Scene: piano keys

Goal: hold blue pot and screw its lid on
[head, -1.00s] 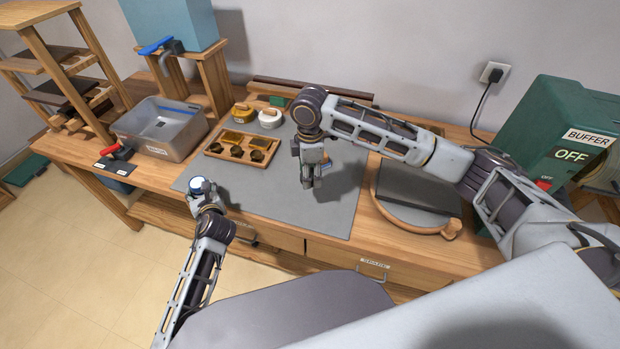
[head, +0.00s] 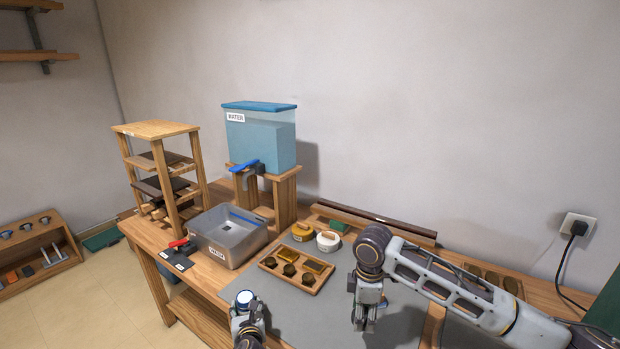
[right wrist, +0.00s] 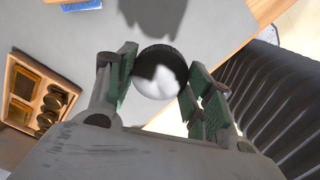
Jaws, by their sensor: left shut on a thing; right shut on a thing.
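The blue pot (head: 244,299) shows as a small round thing with a pale top and a blue rim at the lower left of the bench in the head view. My left gripper (head: 244,309) is shut on it and holds it upright near the mat's front left edge. My right gripper (head: 366,324) is to the right, above the grey mat, pointing down. In the right wrist view its green-padded fingers (right wrist: 157,82) are shut on a round piece with a dark rim and a white face, apparently the lid (right wrist: 158,76). The lid and pot are well apart.
A wooden tray (head: 325,280) with dark and gold pieces lies on the grey mat (head: 290,315) between the arms. Yellow (head: 303,232) and white (head: 328,241) pots stand behind it. A grey basin (head: 230,250) and water tank (head: 262,140) stand at the left.

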